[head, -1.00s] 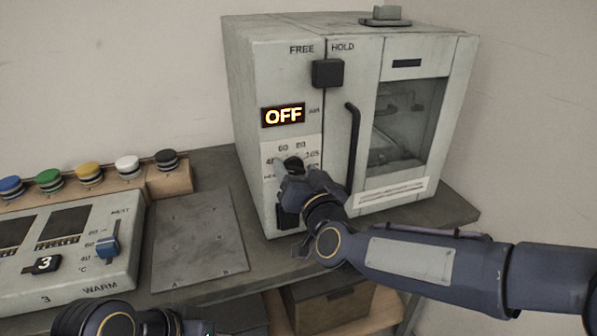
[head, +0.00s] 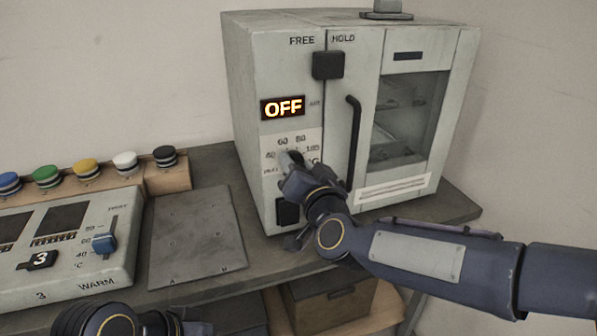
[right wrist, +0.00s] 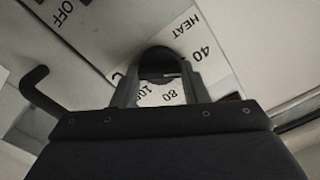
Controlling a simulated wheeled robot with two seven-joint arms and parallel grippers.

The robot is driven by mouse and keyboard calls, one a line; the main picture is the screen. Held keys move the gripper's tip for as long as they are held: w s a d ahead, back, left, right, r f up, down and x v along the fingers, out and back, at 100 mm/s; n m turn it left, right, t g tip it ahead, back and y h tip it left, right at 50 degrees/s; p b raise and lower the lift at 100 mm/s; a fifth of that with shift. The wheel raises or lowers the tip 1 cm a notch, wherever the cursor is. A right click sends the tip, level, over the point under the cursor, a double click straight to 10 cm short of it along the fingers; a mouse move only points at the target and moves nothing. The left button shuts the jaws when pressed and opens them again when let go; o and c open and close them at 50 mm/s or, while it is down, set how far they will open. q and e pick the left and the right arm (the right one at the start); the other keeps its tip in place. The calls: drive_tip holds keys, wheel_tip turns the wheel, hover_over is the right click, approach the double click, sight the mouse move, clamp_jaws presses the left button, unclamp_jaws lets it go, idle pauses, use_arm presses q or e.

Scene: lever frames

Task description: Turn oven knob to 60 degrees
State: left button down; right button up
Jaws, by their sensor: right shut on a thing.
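The oven (head: 350,120) is a pale grey box on the bench with a glass door at its right. Its knob (head: 293,158) is dark and sits on a white dial plate with temperature marks. The display (head: 283,108) reads OFF. My right gripper (head: 297,174) is at the dial, shut on the knob and hiding most of it. In the right wrist view the dark knob (right wrist: 161,60) sits between the fingers, with HEAT, 40, 80 and 100 around it. The knob's pointer cannot be made out. Part of my left arm shows at the bottom left; its fingers cannot be made out.
A black block (head: 327,65) sits under FREE and HOLD, and a black door handle (head: 353,140) stands right of the dial. Coloured buttons (head: 85,168) and a control box (head: 70,245) with a blue slider are at left.

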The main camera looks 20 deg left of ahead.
drive_tip(key=shift+f+m+b, duration=0.15)
drive_tip(key=shift+m+b, duration=1.9)
drive_tip(key=shift+m, duration=1.25)
drive_tip(key=o, duration=1)
drive_tip(key=v, duration=0.7)
drive_tip(key=shift+s+d, duration=0.3)
